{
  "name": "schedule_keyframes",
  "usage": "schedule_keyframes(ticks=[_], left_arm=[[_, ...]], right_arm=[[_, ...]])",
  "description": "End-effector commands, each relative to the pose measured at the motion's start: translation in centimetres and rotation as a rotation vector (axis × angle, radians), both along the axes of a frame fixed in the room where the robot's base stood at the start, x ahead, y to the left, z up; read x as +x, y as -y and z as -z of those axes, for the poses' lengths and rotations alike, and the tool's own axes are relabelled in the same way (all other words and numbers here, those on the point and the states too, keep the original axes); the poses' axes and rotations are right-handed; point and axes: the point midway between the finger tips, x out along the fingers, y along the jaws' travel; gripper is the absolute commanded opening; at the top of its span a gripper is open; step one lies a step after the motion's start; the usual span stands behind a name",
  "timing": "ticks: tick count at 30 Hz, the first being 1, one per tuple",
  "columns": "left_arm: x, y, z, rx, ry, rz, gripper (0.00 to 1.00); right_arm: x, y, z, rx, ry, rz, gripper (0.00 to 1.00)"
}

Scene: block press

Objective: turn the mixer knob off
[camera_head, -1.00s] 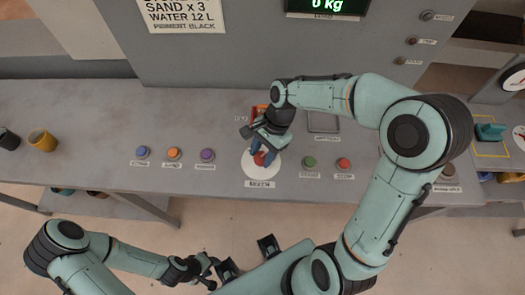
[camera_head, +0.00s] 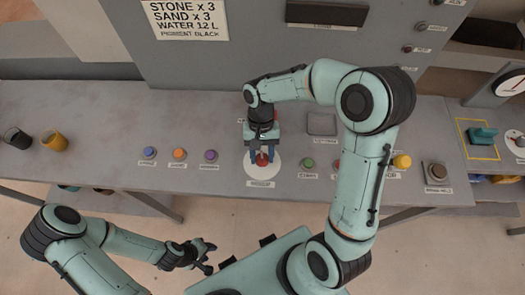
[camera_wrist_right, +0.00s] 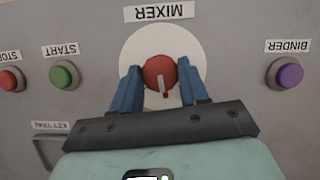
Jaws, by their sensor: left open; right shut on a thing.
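The mixer knob (camera_head: 262,160) is red and sits on a white round plate (camera_head: 278,170) on the grey bench. My right gripper (camera_head: 262,156) reaches down over it from the back. In the right wrist view, the blue fingers (camera_wrist_right: 161,84) are shut on both sides of the red knob (camera_wrist_right: 158,70). A pale pointer on the knob points down in that view, slightly to the right. The MIXER label (camera_wrist_right: 160,11) appears upside down. My left gripper (camera_head: 209,257) is open and empty, low in front of the bench, away from the knob.
Blue, orange and purple buttons (camera_head: 210,155) stand left of the knob. Green (camera_head: 308,164) and red buttons stand right of it, the red one partly behind my arm. A yellow button (camera_head: 402,161) is farther right. Two cups (camera_head: 54,141) stand at far left.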

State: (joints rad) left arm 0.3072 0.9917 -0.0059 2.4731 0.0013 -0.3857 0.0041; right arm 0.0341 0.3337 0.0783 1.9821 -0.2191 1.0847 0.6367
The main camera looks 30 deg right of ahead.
Motion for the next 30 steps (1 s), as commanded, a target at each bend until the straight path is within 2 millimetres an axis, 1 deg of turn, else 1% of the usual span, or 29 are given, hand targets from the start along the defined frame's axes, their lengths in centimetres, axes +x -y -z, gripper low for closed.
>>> schedule_keyframes(ticks=[4, 15, 21, 30], left_arm=[[0.47, 0.00, -0.58, 0.000, 0.006, 0.000, 0.43], [0.90, 0.00, -1.06, 0.000, 0.010, 0.000, 0.43], [0.97, 0.00, -1.14, 0.000, 0.011, 0.000, 0.43], [1.00, 0.00, -1.18, -0.001, 0.011, 0.000, 0.43]], right_arm=[[0.21, -0.10, -0.21, -0.001, 0.004, -0.143, 0.14], [0.22, -0.31, -0.14, -0.001, 0.005, -0.461, 0.14], [0.20, -0.36, -0.12, -0.002, 0.005, -0.582, 0.14], [0.19, -0.41, -0.11, -0.002, 0.005, -0.673, 0.13]])
